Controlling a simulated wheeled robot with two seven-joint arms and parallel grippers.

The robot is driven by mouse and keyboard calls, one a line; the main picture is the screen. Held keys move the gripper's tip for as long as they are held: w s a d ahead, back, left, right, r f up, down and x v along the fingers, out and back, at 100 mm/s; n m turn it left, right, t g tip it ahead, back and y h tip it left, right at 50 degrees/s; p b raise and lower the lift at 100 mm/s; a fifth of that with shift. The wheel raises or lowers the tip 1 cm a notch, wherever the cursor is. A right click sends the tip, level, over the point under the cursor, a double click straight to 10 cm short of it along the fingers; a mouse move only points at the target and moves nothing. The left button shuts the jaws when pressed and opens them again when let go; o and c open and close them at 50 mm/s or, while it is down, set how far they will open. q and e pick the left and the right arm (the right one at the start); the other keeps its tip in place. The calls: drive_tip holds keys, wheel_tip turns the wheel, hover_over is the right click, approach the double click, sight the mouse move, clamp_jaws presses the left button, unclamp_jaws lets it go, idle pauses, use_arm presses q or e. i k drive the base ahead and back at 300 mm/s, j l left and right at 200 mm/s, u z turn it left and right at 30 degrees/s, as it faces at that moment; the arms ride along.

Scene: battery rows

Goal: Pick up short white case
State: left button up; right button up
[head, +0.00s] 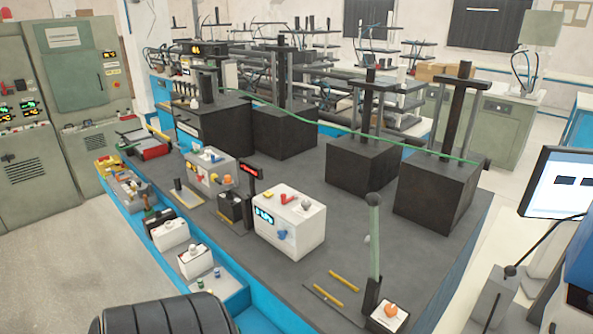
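Several white cases are in the head view, and I cannot tell for sure which one is the short white case. Two small, low white cases stand in the blue-edged front trough, one at the middle (170,236) and one nearer to me (195,263). A large white case (290,232) with a blue display and coloured knobs on top stands on the dark table. A similar white case (209,172) stands farther back left. Neither of my grippers shows in the head view.
Black blocks with posts (437,192) line the back. A monitor (560,183) is at right.

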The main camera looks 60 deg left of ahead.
sight(191, 268)
drive_tip(key=u, duration=2.6)
drive_tip(key=z, duration=0.15)
drive_tip(key=i+j+z, duration=0.2)
drive_tip(key=z, duration=0.2)
drive_tip(key=i+j+z, duration=0.25)
drive_tip(key=z, duration=0.15)
drive_tip(key=i+j+z, duration=0.1)
drive_tip(key=j+z, duration=0.25)
